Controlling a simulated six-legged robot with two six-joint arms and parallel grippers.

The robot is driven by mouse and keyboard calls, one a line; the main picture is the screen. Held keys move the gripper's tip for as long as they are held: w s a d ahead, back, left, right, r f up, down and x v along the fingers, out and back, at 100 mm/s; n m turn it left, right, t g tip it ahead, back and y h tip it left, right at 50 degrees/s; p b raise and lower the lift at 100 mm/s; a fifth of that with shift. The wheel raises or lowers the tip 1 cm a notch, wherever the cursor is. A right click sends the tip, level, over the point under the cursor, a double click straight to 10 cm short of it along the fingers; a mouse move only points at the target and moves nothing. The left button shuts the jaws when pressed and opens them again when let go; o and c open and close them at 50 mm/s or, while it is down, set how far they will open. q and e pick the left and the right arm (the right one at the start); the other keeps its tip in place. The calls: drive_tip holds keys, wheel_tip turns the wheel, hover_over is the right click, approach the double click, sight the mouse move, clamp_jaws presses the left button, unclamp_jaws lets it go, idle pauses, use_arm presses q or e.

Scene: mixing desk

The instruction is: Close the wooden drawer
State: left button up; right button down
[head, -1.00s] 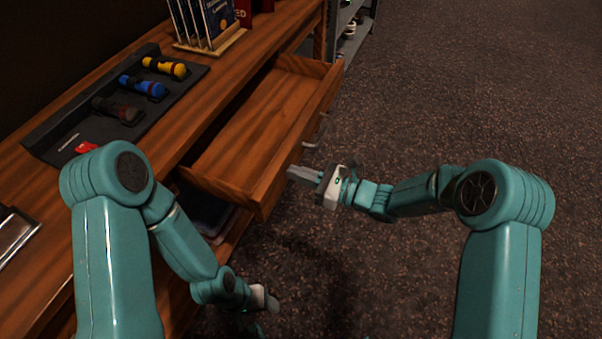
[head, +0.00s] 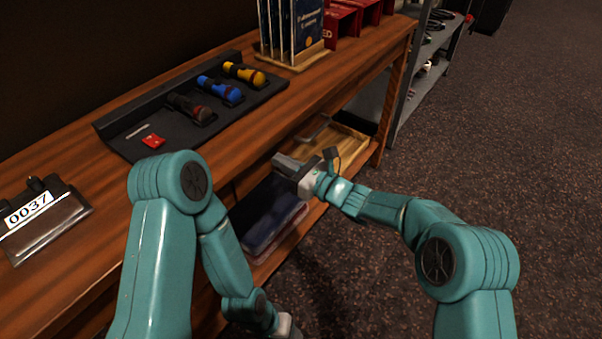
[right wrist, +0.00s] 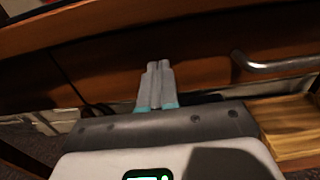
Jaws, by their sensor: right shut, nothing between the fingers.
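The wooden drawer shows as a brown front (right wrist: 205,82) with a curved metal handle (right wrist: 278,63) in the right wrist view. In the head view its handle (head: 316,130) shows below the desk top, and the drawer sits flush or nearly flush under it; no open interior shows. My right gripper (head: 282,163) is shut and empty, pointing at the drawer front left of the handle. In the right wrist view its fingertips (right wrist: 158,66) are at the front; I cannot tell whether they touch. My left gripper (head: 287,326) hangs low at the bottom edge, its jaws unclear.
A wooden tray (head: 343,148) and dark folded items (head: 262,215) lie on the lower shelf. Open floor lies right.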

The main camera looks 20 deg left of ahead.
use_arm(q)
drive_tip(key=shift+w+f, duration=0.15)
drive_tip(key=shift+w, duration=0.15)
use_arm(e)
drive_tip(key=shift+w+a+r, duration=0.15)
drive_tip(key=shift+a, duration=0.35)
use_arm(q)
drive_tip(key=shift+d, duration=0.1)
use_arm(e)
drive_tip(key=shift+r, duration=0.1)
